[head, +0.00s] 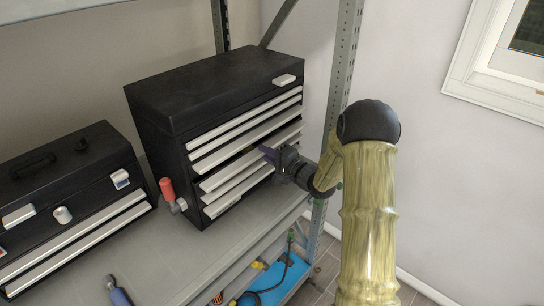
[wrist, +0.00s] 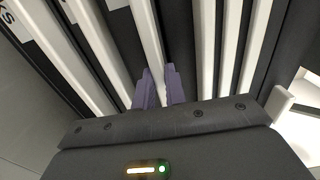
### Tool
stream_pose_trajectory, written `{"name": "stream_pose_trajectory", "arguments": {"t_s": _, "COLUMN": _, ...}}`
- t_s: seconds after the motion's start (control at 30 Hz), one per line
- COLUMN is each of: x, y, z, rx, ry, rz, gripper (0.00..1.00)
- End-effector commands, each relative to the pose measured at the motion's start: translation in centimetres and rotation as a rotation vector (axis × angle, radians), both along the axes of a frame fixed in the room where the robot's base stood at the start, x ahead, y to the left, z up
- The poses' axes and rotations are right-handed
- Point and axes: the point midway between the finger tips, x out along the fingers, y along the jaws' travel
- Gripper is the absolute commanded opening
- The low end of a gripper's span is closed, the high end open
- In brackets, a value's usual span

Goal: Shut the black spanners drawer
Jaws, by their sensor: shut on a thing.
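A tall black tool chest (head: 215,85) stands on the rack's shelf, with several drawers that have long pale handle strips. My gripper (head: 268,154) is at the front of this chest, around the middle drawers, reaching in from the right. In the wrist view the two purple fingers (wrist: 161,88) are shut on one pale handle strip (wrist: 150,38), one finger on each side. No label that reads spanners is legible, and how far this drawer stands out is hard to tell. My fingers hide part of the strip.
A smaller black toolbox (head: 75,200) stands to the left. A red-handled tool (head: 168,190) is beside the tall chest, and a blue-handled tool (head: 119,296) lies on the shelf (head: 185,255). A rack post (head: 345,65) rises right of the chest, close to my arm.

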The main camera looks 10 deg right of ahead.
Motion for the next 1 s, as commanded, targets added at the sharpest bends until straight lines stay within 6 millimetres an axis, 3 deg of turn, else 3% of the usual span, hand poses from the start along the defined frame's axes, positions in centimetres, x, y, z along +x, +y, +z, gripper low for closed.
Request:
{"name": "stream_pose_trajectory", "arguments": {"t_s": 0.07, "x": 0.9, "y": 0.7, "z": 0.1, "rx": 0.000, "ry": -0.001, "rz": 0.002, "gripper": 0.00}}
{"name": "stream_pose_trajectory", "arguments": {"t_s": 0.23, "x": 0.9, "y": 0.7, "z": 0.0, "rx": -0.001, "ry": -0.001, "rz": 0.001, "gripper": 0.00}}
{"name": "stream_pose_trajectory", "arguments": {"t_s": 0.27, "x": 0.9, "y": 0.7, "z": 0.0, "rx": -0.001, "ry": -0.001, "rz": 0.001, "gripper": 0.18}}
{"name": "stream_pose_trajectory", "arguments": {"t_s": 0.37, "x": 0.9, "y": 0.7, "z": 0.0, "rx": 0.000, "ry": 0.000, "rz": 0.000, "gripper": 0.35}}
{"name": "stream_pose_trajectory", "arguments": {"t_s": 0.77, "x": 0.3, "y": 0.2, "z": -0.1, "rx": 0.000, "ry": 0.000, "rz": -0.001, "gripper": 0.35}}
{"name": "stream_pose_trajectory", "arguments": {"t_s": 1.0, "x": -2.5, "y": -2.0, "z": -0.3, "rx": -0.001, "ry": -0.001, "rz": -0.004, "gripper": 0.35}}
